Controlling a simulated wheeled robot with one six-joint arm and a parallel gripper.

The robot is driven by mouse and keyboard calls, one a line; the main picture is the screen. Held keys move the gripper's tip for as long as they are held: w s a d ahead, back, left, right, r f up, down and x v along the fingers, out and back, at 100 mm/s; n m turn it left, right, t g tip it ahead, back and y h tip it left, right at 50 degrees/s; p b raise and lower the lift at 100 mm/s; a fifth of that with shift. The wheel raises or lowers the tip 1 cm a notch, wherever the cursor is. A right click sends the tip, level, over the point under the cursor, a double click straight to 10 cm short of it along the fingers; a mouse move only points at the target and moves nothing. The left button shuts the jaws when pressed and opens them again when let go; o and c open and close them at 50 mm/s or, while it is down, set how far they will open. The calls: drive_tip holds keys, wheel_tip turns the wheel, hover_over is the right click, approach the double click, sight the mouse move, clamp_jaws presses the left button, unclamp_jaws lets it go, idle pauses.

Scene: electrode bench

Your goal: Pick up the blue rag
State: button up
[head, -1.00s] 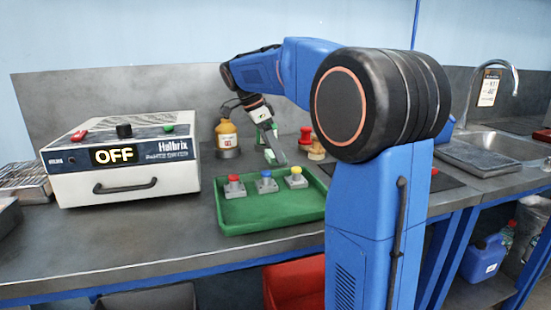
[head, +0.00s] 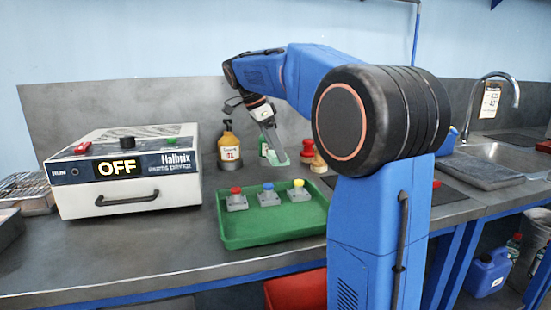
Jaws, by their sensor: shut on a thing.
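My gripper (head: 277,156) hangs above the back of the green tray (head: 235,243), fingers pointing down. It is shut on a small pale green thing (head: 279,161), too small in the head view to name surely. No blue rag can be clearly made out. A blue thing (head: 447,141) shows partly behind my arm, to the right of its large black joint. I cannot tell whether it is cloth.
A white dryer (head: 125,170) reading OFF is at left. An amber bottle (head: 229,148) and red-topped pieces (head: 308,150) stand behind the tray. A sink (head: 500,148) is at right.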

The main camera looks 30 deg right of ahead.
wheel_tip(320, 180, up, 3)
drive_tip(key=shift+r, duration=0.1)
drive_tip(key=s+a, duration=0.3)
drive_tip(key=s, duration=0.2)
drive_tip(key=s+a, duration=0.3)
drive_tip(key=s, duration=0.2)
drive_tip(key=s+a, duration=0.3)
drive_tip(key=s, duration=0.2)
drive_tip(key=shift+s+a, duration=0.1)
drive_tip(key=shift+s, duration=0.15)
